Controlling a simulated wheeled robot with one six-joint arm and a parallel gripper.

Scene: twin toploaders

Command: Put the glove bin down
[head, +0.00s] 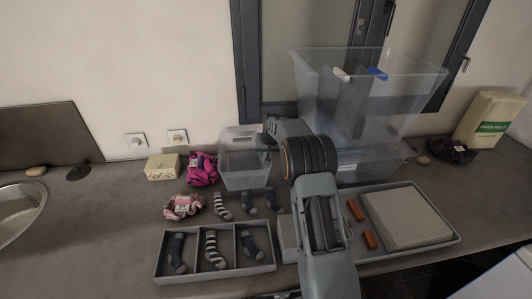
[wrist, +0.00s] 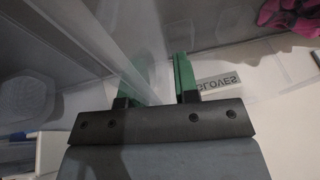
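The glove bin (head: 238,178) is a small clear plastic box left of centre in the head view, roughly upright. I cannot tell whether its base touches the counter. My gripper (head: 268,137) is at its right upper edge, partly hidden by my arm. In the wrist view, the green fingers of my gripper (wrist: 163,80) stand on either side of the clear rim of the bin, and a white label reading GLOVES (wrist: 216,82) shows beside the right finger.
Large clear bins (head: 365,110) are stacked at the right. A sock tray (head: 265,266) and another tray (head: 455,238) lie in front, with loose socks (head: 222,206) between. Pink bundles (head: 202,170) and a small box (head: 162,167) sit left. The left counter is mostly clear.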

